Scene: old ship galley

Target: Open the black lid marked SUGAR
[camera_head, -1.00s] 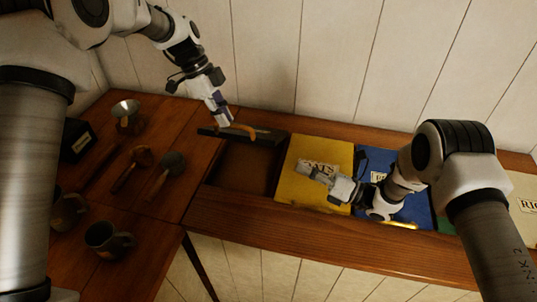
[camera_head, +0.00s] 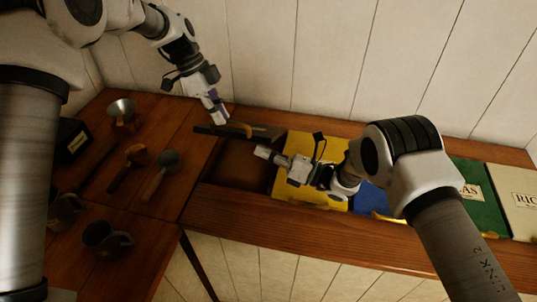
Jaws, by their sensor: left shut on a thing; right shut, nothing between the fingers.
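The black lid (camera_head: 268,133) stands raised, seen nearly edge-on, at the back of an open compartment (camera_head: 240,168) in the wooden counter. Its marking cannot be read from here. A curved brass-coloured handle (camera_head: 247,130) shows on it. My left gripper (camera_head: 222,120) is shut at the lid's handle, above the back of the compartment. My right gripper (camera_head: 262,152) is shut and empty, above the left part of the yellow lid, with its tip close to the right side of the open compartment. The compartment looks dark and brown inside.
A yellow lid (camera_head: 322,147), a blue lid (camera_head: 370,200), a green lid (camera_head: 477,195) and a cream lid (camera_head: 518,200) lie closed to the right. Mugs (camera_head: 105,240), scoops (camera_head: 167,160), a funnel (camera_head: 122,108) and a black box (camera_head: 72,138) stand at left. The white plank wall (camera_head: 300,50) is close behind.

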